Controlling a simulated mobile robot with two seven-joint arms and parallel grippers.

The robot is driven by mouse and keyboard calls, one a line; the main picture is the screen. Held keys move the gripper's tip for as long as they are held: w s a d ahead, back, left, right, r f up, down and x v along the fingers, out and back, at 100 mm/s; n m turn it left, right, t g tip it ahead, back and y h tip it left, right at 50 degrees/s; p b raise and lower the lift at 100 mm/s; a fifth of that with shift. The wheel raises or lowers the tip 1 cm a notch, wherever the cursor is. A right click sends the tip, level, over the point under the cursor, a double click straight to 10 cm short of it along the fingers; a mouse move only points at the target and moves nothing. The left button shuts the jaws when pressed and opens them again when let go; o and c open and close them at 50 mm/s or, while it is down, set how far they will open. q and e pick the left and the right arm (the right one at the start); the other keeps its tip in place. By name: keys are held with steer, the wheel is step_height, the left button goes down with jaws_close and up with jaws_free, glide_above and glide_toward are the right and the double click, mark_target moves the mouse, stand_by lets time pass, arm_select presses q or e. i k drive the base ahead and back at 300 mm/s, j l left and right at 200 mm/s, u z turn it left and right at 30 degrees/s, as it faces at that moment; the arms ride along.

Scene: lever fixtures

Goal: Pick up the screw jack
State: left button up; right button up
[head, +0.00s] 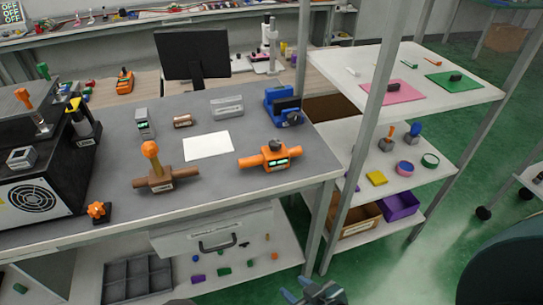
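I cannot tell for sure which object is the screw jack. Candidates include an orange device (125,80) at the back left and small grey blocks on the middle shelf, one with an orange top (388,136) and one with a blue top (413,133). My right gripper (303,290) shows at the bottom edge, low in front of the bench and away from all these things. It is partly cut off, and whether its fingers are open is unclear. My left gripper is not in view.
A grey post (375,100) stands before the white shelves. Green floor (400,270) is open at right.

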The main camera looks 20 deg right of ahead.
mark_target(272, 161)
steer(key=j+z, duration=0.15)
steer(key=z, duration=0.5)
steer(key=i, duration=0.05)
